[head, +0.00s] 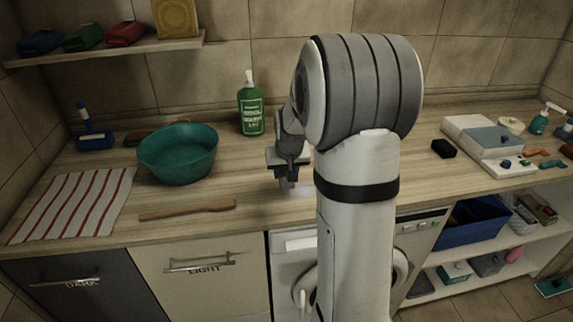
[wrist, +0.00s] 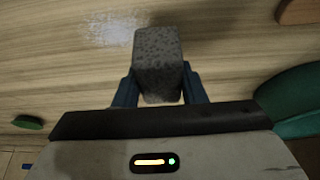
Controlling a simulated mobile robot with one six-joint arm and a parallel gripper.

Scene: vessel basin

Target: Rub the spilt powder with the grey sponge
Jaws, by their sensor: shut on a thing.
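My gripper (wrist: 158,88) is shut on the grey sponge (wrist: 158,62), a speckled block that shows in the wrist view between the two blue-grey fingers. In the head view my gripper (head: 287,175) points down over the wooden counter, right of the teal basin. The spilt powder (wrist: 110,28) is a pale whitish patch on the counter, just left of the sponge's far end in the wrist view. In the head view only a faint pale spot shows by the gripper, and my arm hides the counter beyond. I cannot tell whether the sponge touches the counter.
A teal basin (head: 178,155) and a wooden stick (head: 188,210) lie left of my gripper. A green bottle (head: 251,108) stands behind it. A striped cloth (head: 75,205) lies at the far left.

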